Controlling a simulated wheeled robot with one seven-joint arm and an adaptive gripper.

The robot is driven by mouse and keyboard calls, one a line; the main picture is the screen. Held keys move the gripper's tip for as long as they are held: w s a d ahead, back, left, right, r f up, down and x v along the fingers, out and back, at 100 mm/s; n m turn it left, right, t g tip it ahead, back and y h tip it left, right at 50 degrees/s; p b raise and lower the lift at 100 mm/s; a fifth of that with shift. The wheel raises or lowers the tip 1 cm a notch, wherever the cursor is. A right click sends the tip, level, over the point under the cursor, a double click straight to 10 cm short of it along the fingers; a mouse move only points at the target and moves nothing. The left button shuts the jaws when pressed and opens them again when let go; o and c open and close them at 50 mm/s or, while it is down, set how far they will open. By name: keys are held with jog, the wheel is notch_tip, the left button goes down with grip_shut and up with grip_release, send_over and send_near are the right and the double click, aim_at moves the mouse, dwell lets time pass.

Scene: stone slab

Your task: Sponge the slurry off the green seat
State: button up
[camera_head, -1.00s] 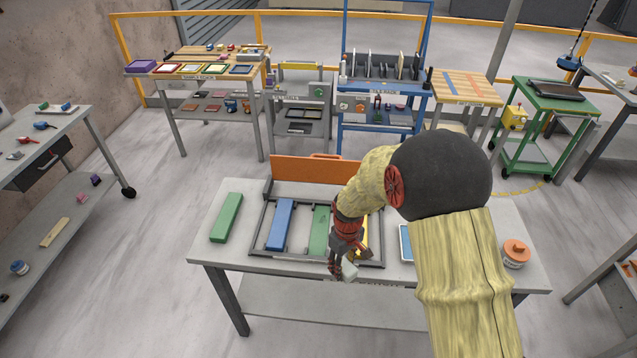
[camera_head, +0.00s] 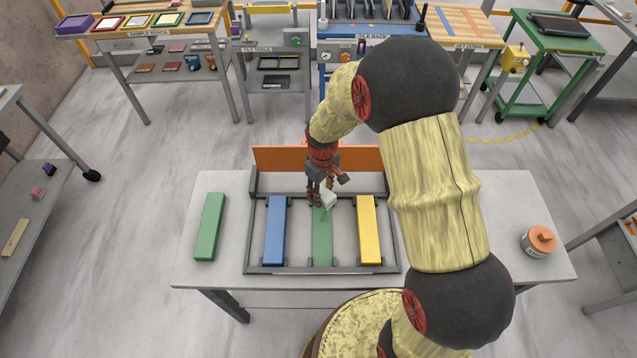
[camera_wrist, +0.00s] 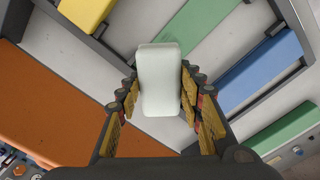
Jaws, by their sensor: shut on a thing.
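My gripper (camera_head: 321,197) is shut on a pale, whitish sponge (camera_head: 328,201), which also shows between the fingers in the wrist view (camera_wrist: 160,82). The sponge overlaps the far end of the green strip (camera_head: 322,238) in the dark frame (camera_head: 300,270); I cannot tell whether it touches. The green strip lies between a blue strip (camera_head: 275,232) and a yellow strip (camera_head: 369,232). In the wrist view the green strip (camera_wrist: 208,28) extends away beyond the sponge. I cannot make out slurry clearly on it.
A loose green block (camera_head: 210,227) lies left of the frame. An orange board (camera_head: 275,158) stands along the frame's back edge. An orange-lidded tub (camera_head: 538,242) sits at the table's right end. My arm covers part of the table right of the frame.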

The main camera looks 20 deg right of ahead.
jog(key=shift+s+f+b, duration=0.1)
jog(key=shift+f+b, duration=0.2)
jog(key=shift+f, duration=0.2)
jog(key=shift+f+b, duration=1.6)
jog(key=shift+f, duration=0.8)
jog(key=shift+f, duration=0.35)
jog(key=shift+s+a+r, duration=0.1)
jog(key=shift+s+a, duration=0.2)
jog(key=shift+s, duration=0.6)
jog(key=shift+s+a+r, duration=0.1)
jog(key=shift+s+a, duration=0.15)
jog(key=shift+s, duration=0.6)
jog(key=shift+s+a, duration=0.1)
jog(key=shift+s, duration=0.1)
jog(key=shift+f, duration=0.25)
jog(key=shift+w, duration=0.15)
